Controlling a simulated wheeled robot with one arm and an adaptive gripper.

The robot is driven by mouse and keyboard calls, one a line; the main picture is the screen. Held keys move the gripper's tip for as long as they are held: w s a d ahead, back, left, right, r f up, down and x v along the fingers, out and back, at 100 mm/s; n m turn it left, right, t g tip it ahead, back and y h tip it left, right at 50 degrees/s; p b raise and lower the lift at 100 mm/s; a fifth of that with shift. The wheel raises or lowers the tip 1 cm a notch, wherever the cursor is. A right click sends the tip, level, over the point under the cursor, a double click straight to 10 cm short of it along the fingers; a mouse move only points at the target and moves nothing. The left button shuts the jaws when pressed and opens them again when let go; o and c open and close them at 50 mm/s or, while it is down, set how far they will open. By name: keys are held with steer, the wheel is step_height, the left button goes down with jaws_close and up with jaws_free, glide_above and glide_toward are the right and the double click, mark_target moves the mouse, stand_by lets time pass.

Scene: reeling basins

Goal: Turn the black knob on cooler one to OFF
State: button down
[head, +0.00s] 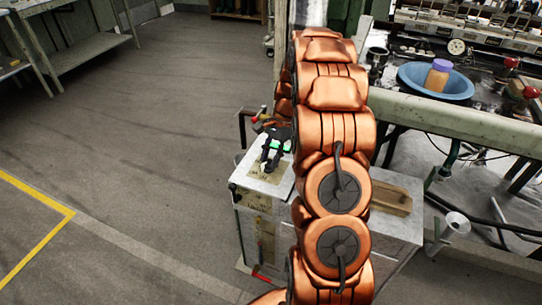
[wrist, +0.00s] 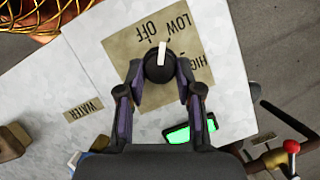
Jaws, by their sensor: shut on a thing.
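The black knob (wrist: 159,66) with a white pointer sits on a tan label plate (wrist: 118,48) on the white top of the cooler (wrist: 88,75) in the wrist view. The plate reads OFF, LOW and HIGH. My gripper (wrist: 160,73) is shut on the knob, one finger on each side. In the head view my gripper (head: 268,165) is over the cooler top (head: 255,185); I cannot make out the knob there.
A green-lit switch (wrist: 190,131) and a red ball-ended lever (wrist: 291,147) are near my gripper. A WATER label (wrist: 84,108) is on the cooler top. A wooden block (head: 391,198) lies to the right. A blue basin (head: 435,83) stands on the bench behind. The left floor is clear.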

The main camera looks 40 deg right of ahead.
steer(key=n, duration=0.2)
steer(key=n+g, duration=0.1)
steer(key=n, duration=0.1)
steer(key=n+g, duration=0.1)
steer(key=n, duration=0.1)
steer(key=shift+w+a+h+p, duration=0.15)
steer(key=shift+w+h+p, duration=0.15)
steer(key=shift+h+p, duration=0.1)
stand_by(0.3)
steer(key=c, duration=0.8)
jaws_free()
steer(key=shift+o, duration=0.2)
steer(key=v, duration=1.2)
steer(key=shift+w+a, duration=0.1)
